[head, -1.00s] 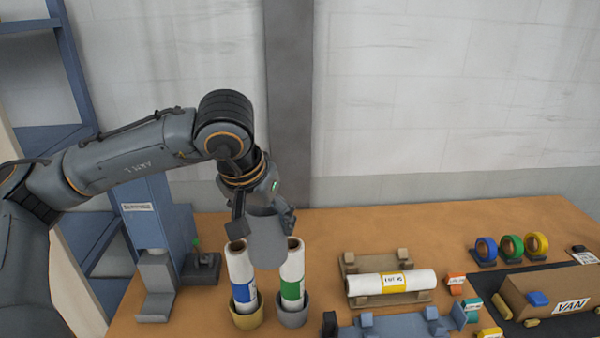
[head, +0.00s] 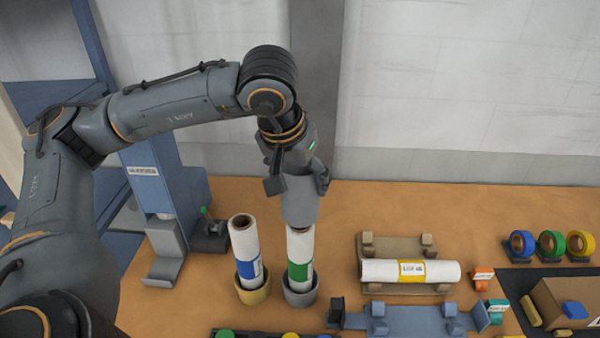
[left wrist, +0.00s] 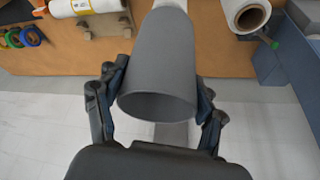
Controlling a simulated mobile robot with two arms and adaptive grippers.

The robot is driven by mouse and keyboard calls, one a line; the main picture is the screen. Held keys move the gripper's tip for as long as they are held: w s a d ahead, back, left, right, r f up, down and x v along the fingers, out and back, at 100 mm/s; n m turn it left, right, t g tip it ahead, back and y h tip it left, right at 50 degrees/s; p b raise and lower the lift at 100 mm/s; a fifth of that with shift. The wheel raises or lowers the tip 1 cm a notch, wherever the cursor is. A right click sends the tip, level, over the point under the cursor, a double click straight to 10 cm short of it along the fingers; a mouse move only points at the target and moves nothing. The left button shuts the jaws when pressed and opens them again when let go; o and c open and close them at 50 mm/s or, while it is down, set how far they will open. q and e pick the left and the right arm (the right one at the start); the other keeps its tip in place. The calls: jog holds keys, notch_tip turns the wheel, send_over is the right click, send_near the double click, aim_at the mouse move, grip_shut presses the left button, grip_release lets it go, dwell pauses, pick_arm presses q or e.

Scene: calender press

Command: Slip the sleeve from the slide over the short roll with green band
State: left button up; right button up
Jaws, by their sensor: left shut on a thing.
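The grey sleeve (head: 300,207) is a hollow tube held upright in my left gripper (head: 298,182), whose fingers are shut on its sides. It also shows in the left wrist view (left wrist: 158,65), its open near end facing the camera. The short roll with green band (head: 300,245) stands upright in a grey cup (head: 301,297), directly below the sleeve. The sleeve's lower edge meets or hides the roll's top end. I cannot tell whether it is around the roll or just above it. My right gripper is not in view.
A blue-banded roll (head: 244,243) stands close by on the left in a yellow cup (head: 254,292). A blue press-like stand (head: 160,185) is farther left. A yellow-labelled roll (head: 385,270) lies on a cradle at the right. Blue slide (head: 408,318) is in front.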

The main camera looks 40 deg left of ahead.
pick_arm(q)
jog(key=shift+f+b, duration=0.35)
jog(key=shift+f, duration=0.55)
jog(key=shift+f+b, duration=0.5)
jog(key=shift+b, duration=0.05)
notch_tip(320, 180, down, 2)
jog(key=shift+f+b, duration=0.1)
jog(key=shift+b, duration=0.95)
jog(key=shift+f+b, duration=0.85)
jog(key=shift+b, duration=0.1)
jog(key=shift+f+b, duration=0.35)
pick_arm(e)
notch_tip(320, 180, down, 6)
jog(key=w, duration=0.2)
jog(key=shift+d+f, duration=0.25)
pick_arm(q)
jog(key=o, duration=1.1)
